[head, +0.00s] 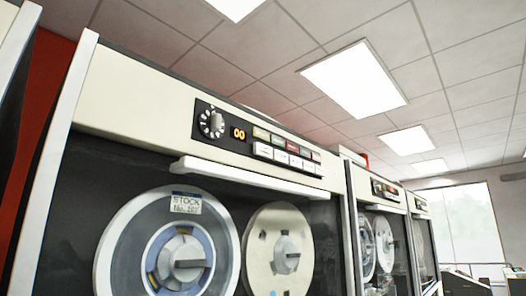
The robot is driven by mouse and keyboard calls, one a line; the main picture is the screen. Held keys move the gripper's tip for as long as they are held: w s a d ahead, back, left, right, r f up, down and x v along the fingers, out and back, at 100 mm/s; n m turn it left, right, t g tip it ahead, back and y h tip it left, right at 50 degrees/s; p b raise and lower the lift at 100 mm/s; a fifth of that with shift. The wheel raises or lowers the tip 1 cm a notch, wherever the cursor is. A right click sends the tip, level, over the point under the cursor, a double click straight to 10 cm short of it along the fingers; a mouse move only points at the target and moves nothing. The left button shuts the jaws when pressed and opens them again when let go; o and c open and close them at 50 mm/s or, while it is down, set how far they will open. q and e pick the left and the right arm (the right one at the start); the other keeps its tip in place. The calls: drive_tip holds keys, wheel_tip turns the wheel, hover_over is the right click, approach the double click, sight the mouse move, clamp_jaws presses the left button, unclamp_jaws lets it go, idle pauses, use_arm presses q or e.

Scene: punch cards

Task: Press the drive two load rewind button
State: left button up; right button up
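A tape drive (135,75) with a cream top panel fills the left and middle of the head view, seen from below. Its dark control strip (223,132) carries a round dial (211,124) and an orange display (238,133) that looks like two zeros. To the right are an upper row of coloured tiles (278,140) and a lower row of white buttons (280,156). The lettering on the buttons is too small to read, so I cannot tell which is load rewind. Neither of my grippers is in view.
A white handle bar (245,178) juts out below the buttons, above two tape reels (118,240) and (256,266). More tape drives (380,205) stand in a row to the right. A bright window (470,225) is at far right.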

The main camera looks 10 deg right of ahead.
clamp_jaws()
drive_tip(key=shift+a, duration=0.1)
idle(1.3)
